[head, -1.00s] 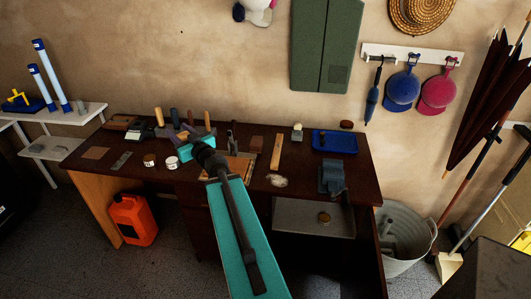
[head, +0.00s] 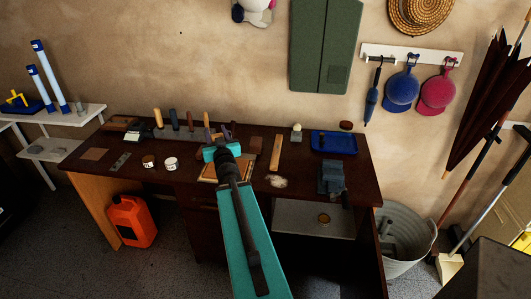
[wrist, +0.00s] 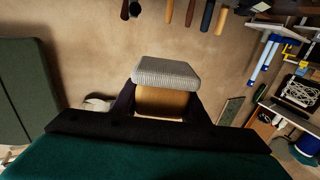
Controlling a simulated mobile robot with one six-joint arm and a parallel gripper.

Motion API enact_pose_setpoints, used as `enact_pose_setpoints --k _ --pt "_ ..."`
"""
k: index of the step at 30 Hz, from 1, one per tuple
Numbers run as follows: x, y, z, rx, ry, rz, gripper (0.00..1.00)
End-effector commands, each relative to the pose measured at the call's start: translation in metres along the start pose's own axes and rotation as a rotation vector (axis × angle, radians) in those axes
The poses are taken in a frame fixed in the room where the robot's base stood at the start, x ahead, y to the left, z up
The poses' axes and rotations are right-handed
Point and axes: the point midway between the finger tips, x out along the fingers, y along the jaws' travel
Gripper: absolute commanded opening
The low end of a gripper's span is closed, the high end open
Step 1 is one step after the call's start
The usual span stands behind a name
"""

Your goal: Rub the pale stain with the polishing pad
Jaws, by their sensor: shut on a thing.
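My gripper (wrist: 161,104) is shut on the polishing pad (wrist: 166,71), a tan block with a pale grey textured face, seen between the dark fingers in the wrist view. In the head view my gripper (head: 226,132) is over the back middle of the dark desk, and the pad cannot be made out there. A pale, whitish patch, which looks like the pale stain (head: 277,181), lies on the desk top to the right of my arm and nearer the front edge. The gripper is apart from it.
A framed board (head: 208,172) lies partly behind my arm. A wooden strip (head: 276,152), a blue tray (head: 334,142) and a blue-grey vise-like block (head: 332,178) stand to the right. Two small tins (head: 171,163) and upright tool handles (head: 158,117) are to the left.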

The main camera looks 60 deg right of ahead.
Motion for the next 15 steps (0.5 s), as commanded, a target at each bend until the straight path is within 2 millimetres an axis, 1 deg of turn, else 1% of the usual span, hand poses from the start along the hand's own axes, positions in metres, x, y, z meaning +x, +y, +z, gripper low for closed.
enact_pose_setpoints --k 8,15 --pt "0.001 0.024 0.011 0.001 -0.002 0.064 0.13" --pt "0.004 0.048 0.024 0.000 -0.001 0.128 0.13"
